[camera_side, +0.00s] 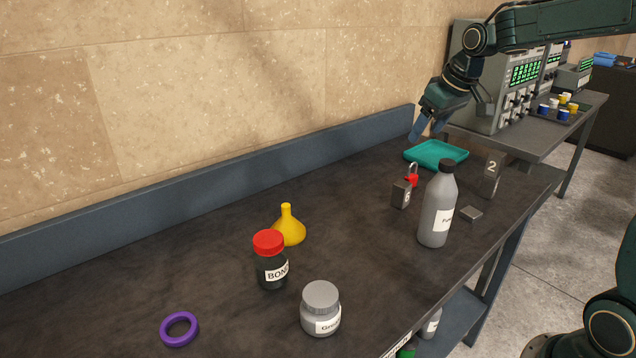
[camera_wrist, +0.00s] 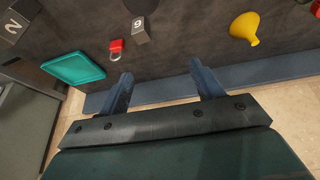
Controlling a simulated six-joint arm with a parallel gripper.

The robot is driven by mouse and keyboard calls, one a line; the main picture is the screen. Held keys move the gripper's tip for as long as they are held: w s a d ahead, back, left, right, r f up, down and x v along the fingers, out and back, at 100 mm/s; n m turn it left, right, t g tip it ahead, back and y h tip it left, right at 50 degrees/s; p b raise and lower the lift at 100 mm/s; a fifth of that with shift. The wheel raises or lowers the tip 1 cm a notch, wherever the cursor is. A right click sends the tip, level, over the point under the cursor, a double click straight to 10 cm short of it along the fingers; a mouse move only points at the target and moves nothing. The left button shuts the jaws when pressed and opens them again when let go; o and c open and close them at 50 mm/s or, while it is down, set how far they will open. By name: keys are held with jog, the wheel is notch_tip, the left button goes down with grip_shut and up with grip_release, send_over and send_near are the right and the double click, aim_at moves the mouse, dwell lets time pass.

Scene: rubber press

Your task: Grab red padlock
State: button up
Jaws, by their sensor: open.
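The red padlock (camera_side: 411,180) with a silver shackle lies on the dark table, partly hidden behind a small grey numbered block in the side view. The red padlock also shows in the wrist view (camera_wrist: 116,46), clear of the block beside it. My gripper (camera_side: 426,128) is raised over the back edge of the table, near the teal tray. In the wrist view the two blue fingers of my gripper (camera_wrist: 164,82) are apart with nothing between them. The padlock is beyond the fingers, to the upper left, and not touching them.
The teal tray (camera_side: 437,153) sits behind the padlock. The grey numbered block (camera_side: 401,194) stands close by, and a tall grey bottle (camera_side: 436,207) is to the right. A yellow funnel (camera_side: 289,226) is further left. The low back wall (camera_side: 220,185) borders the table.

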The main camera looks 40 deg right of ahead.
jog(key=w+d+f, duration=0.4)
jog(key=d, duration=0.3)
send_near(411, 175)
jog(key=v, duration=0.4)
jog(key=shift+w+d+f, duration=0.15)
jog(key=shift+w+d, duration=0.05)
jog(key=shift+w, duration=0.1)
jog(key=shift+m, duration=0.3)
jog(key=shift+x, duration=4.25)
jog(key=shift+a+f, duration=0.1)
jog(key=shift+f, duration=0.05)
jog(key=shift+x, duration=2.5)
jog(key=shift+s, duration=0.1)
